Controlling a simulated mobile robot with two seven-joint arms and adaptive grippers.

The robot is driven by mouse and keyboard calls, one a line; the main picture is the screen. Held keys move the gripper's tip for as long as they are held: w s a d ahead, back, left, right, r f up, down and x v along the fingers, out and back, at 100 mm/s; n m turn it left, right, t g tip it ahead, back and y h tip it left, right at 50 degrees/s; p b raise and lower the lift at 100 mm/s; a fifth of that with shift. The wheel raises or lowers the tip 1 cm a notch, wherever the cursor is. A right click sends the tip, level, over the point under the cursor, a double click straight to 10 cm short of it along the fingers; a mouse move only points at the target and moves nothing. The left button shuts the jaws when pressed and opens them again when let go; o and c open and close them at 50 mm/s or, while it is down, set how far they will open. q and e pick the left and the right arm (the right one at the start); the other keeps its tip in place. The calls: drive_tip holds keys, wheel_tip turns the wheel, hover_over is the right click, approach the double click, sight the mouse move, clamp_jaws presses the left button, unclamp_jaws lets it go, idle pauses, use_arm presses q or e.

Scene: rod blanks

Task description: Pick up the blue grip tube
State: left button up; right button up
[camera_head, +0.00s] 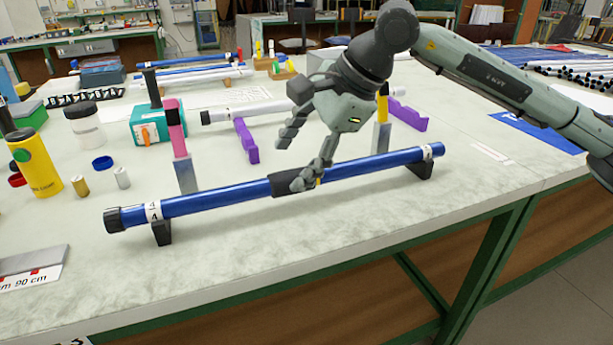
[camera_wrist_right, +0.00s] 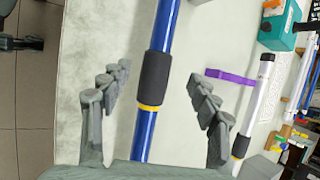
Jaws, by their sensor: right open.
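The blue grip tube (camera_head: 225,199) lies across two black supports near the table's front edge, raised above the top. In the right wrist view the black sleeve (camera_wrist_right: 155,78), with a yellow ring at one end, lies between the spread fingers (camera_wrist_right: 165,88), apart from both. Part of the sleeve is hidden by a finger in the head view. My left gripper is not in view.
A white tube (camera_head: 222,114) lies on purple supports (camera_head: 246,140) behind. A pink-handled tool (camera_head: 176,135) stands upright just behind the blue tube. A yellow bottle (camera_head: 36,163) and small jars stand at the left. The front right tabletop is clear.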

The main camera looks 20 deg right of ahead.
sight(282, 177)
drive_tip(key=x, duration=0.5)
drive_tip(key=shift+s+f+p, duration=0.15)
drive_tip(key=shift+f+p, duration=0.1)
drive_tip(key=shift+p, duration=0.15)
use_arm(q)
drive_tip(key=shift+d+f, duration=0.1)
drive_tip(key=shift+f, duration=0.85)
use_arm(e)
drive_tip(key=shift+c, duration=0.2)
drive_tip(key=c, duration=1.3)
drive_tip(key=shift+r, duration=0.15)
